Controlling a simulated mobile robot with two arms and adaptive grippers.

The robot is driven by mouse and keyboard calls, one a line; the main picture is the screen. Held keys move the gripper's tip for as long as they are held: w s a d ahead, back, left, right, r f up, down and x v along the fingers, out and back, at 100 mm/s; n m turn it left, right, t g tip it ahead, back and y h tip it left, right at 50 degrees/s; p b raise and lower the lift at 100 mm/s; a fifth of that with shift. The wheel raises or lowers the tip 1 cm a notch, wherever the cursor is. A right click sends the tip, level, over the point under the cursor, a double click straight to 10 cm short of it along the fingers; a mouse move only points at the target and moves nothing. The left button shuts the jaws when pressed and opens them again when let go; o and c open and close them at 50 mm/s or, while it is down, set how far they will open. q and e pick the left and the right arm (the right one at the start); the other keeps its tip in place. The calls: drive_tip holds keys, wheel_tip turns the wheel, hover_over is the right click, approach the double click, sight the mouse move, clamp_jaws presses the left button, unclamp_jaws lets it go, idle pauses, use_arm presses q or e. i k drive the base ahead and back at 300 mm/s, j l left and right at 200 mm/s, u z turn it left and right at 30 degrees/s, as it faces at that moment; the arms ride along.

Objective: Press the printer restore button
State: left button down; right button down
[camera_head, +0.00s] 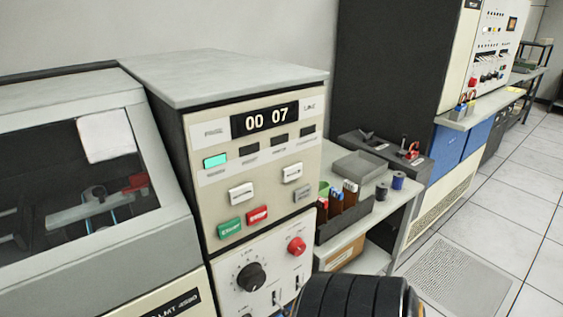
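The printer's control panel (276,155) is cream and stands near the middle. It has a white button (241,194) at the left and another white button (292,173) with a dark mark at the right. Below them are a green button (230,228), a red button (257,215) and a small grey button (303,194). The button labels are too small to read, so I cannot tell which one is restore. A counter (265,119) above reads 00 07, and a green lamp (215,161) is lit. Neither of my grippers shows in the head view.
Below the buttons are a black knob (251,277) and a red knob (297,245). A windowed machine housing (88,190) adjoins on the left. On the right, a side table (407,207) bears trays, pens and spools. Tiled floor (500,190) is open at far right.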

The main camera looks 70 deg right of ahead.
sight(241, 192)
drive_tip(key=z, duration=2)
